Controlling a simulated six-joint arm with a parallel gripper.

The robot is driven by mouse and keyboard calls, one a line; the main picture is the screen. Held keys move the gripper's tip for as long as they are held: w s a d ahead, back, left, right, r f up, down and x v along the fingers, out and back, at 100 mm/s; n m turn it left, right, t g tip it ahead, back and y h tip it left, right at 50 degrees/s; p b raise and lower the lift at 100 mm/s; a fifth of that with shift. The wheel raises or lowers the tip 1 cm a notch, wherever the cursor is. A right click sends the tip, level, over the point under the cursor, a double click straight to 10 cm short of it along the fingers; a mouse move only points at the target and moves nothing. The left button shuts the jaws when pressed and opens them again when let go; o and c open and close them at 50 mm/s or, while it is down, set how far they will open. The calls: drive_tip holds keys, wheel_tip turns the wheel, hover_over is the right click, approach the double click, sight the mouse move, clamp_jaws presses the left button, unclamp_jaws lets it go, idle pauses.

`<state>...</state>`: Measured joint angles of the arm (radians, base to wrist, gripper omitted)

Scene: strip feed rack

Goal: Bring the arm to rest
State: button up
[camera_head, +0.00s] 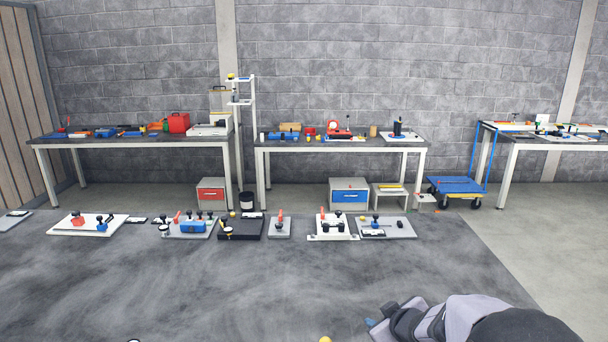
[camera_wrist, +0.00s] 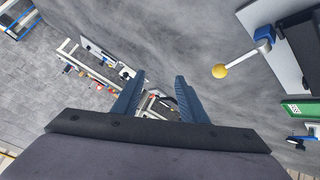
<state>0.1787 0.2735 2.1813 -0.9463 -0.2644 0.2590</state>
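My gripper (camera_wrist: 158,97) shows in the wrist view with its two blue-grey fingers apart and nothing between them. Behind the gap lie the dark table surface and parts of a fixture in the distance. In the head view my arm reaches in from the lower right, and the end of my gripper (camera_head: 372,324) points left above the dark table (camera_head: 240,285). The fingertips are small and partly hidden there.
Several fixture boards, among them a white one (camera_head: 70,226) and a black one (camera_head: 240,232), line the table's far edge. The table's middle is clear.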

drive_tip(key=s+a+m+g+p, duration=0.2)
drive_tip(key=s+g, duration=0.3)
drive_tip(key=s, duration=1)
drive_tip(key=s+a+r+m+g+h+p, duration=0.1)
drive_tip(key=s+m+g+p, duration=0.3)
drive_tip(key=s, duration=1.1)
drive_tip(key=shift+a+r+m+g, duration=0.3)
drive_tip(key=shift+a+m+g, duration=0.1)
drive_tip(key=shift+a, duration=0.1)
